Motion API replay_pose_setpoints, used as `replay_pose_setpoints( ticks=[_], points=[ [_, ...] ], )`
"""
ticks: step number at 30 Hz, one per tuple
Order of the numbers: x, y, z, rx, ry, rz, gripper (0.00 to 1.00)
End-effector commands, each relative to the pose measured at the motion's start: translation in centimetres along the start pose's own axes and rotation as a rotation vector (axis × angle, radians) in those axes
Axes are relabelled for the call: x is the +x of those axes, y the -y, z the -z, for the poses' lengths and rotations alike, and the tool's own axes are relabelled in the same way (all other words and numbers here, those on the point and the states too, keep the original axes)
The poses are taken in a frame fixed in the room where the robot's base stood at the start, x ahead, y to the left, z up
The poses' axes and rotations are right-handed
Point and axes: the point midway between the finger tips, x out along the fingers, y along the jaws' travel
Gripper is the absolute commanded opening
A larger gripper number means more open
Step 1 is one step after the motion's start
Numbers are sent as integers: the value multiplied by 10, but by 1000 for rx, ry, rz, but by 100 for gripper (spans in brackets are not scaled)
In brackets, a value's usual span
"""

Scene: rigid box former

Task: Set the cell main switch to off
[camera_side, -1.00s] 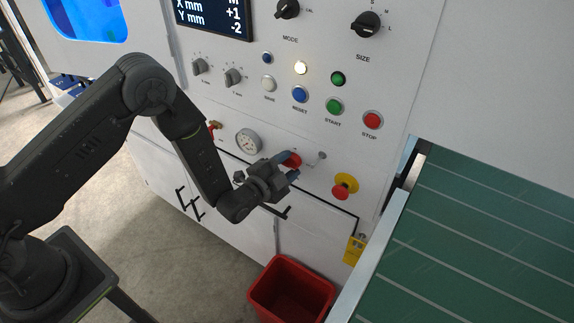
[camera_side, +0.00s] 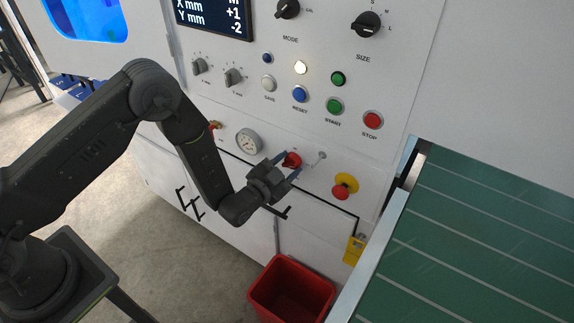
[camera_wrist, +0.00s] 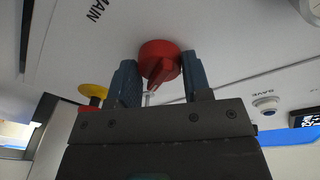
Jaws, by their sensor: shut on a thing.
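The main switch is a red rotary knob (camera_side: 291,161) on the lower part of the white machine panel, between the gauge and the emergency stop. It also shows in the wrist view (camera_wrist: 160,60), with part of the label "MAIN" to its upper left. My gripper (camera_side: 290,166) is at the panel with one blue-grey finger on each side of the knob's raised grip. In the wrist view my gripper (camera_wrist: 161,80) is shut on this knob. The fingers hide part of the knob, and its position marks are not readable.
A yellow-and-red emergency stop (camera_side: 345,186) is close on the right. A small key-like fitting (camera_side: 321,156) sits between it and the switch. A pressure gauge (camera_side: 249,142) is on the left. Push buttons, including red STOP (camera_side: 373,120), are above. A red bin (camera_side: 291,290) stands below.

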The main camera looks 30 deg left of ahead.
Motion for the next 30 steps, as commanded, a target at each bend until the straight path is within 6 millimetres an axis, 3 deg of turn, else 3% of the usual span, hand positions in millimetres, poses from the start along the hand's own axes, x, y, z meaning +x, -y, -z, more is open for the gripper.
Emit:
replay_pose_setpoints(
  ticks=[30],
  points=[
    [0, -3, 0, -924, -76, 110, 21]
  ],
)
